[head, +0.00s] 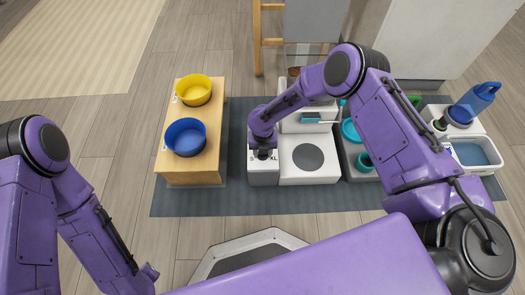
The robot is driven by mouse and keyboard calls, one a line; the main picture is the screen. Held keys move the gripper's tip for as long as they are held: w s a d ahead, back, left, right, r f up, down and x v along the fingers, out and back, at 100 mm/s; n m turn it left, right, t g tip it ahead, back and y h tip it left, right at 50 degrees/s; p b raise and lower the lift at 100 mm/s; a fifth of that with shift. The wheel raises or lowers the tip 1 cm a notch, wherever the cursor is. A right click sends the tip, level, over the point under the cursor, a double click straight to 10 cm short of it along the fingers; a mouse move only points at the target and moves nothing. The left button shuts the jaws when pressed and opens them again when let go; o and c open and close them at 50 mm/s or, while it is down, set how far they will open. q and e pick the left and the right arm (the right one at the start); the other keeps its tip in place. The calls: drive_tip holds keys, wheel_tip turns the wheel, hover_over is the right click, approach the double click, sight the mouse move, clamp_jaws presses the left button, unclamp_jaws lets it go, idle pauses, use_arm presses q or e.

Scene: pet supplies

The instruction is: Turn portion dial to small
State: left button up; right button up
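A white box (263,178) with dark size lettering stands on the grey mat, left of a larger white unit with a round grey plate (308,157). Of the lettering, "XL" shows at its right end. My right gripper (263,154) points down over the top of this box, at the lettering. Its purple wrist and dark fingers cover the spot where a dial would sit, so the dial and its setting are hidden. I cannot tell whether the fingers touch or grip it. My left gripper (148,275) hangs low at the bottom left, away from everything; its fingers are unclear.
A wooden stand (193,163) left of the box holds a yellow bowl (194,90) and a blue bowl (185,137). Teal dishes (350,131), a white basin (474,153) and a blue bottle (474,102) stand to the right. The mat's front strip (225,203) is clear.

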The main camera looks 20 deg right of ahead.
drive_tip(key=o, duration=0.4)
wheel_tip(320, 180, up, 10)
drive_tip(key=p, duration=0.4)
drive_tip(key=shift+r, duration=0.25)
